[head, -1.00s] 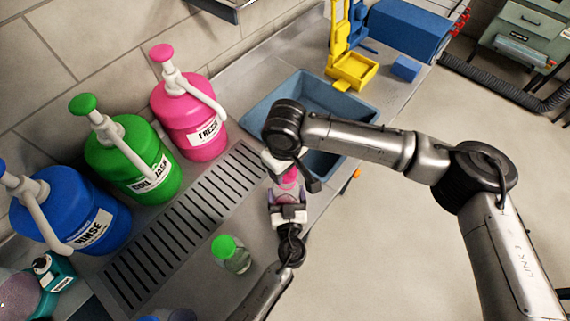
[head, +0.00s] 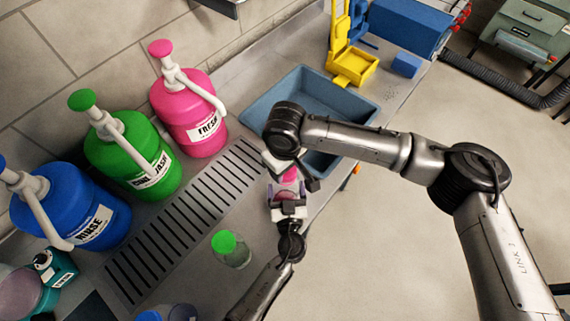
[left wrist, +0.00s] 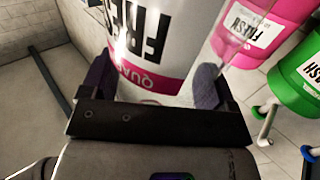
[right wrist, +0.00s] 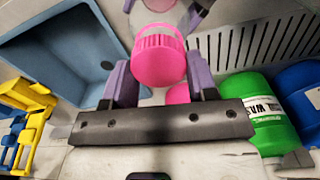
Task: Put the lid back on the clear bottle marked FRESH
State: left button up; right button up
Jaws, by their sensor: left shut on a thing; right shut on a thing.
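In the head view the bottle (head: 285,192) is partly hidden by both grippers. The pink ribbed lid (right wrist: 158,60) is between the purple fingers of my right gripper (right wrist: 160,85), which is shut on it. In the head view the lid (head: 290,175) is right at the bottle's top end. I cannot tell whether it is seated on the neck or just apart from it.
A green-capped clear bottle (head: 231,250) stands on the counter nearby. Pink (head: 190,115), green (head: 135,160) and blue (head: 75,208) pump jugs line the wall behind a slotted drain (head: 185,222). A blue basin (head: 318,92) lies behind the right gripper, with a yellow holder (head: 352,68) beyond.

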jog(key=shift+f, duration=0.55)
pick_arm(q)
jog(key=c, duration=0.5)
pick_arm(e)
jog(key=m, duration=0.3)
jog(key=shift+m, duration=0.3)
jog(key=m, duration=0.4)
jog(key=shift+d, duration=0.1)
jog(key=m, duration=0.6)
jog(key=shift+d+m, duration=0.1)
jog(key=shift+m, duration=0.2)
jog(key=m, duration=0.6)
jog(key=shift+s+f+m, duration=0.1)
jog(key=shift+s+m, duration=0.05)
jog(key=shift+m, duration=0.25)
jog(key=m, duration=0.4)
jog(key=shift+d, duration=0.1)
pick_arm(q)
jog(key=shift+o, duration=0.2)
pick_arm(e)
jog(key=m, duration=0.4)
pick_arm(q)
jog(key=shift+f, duration=0.1)
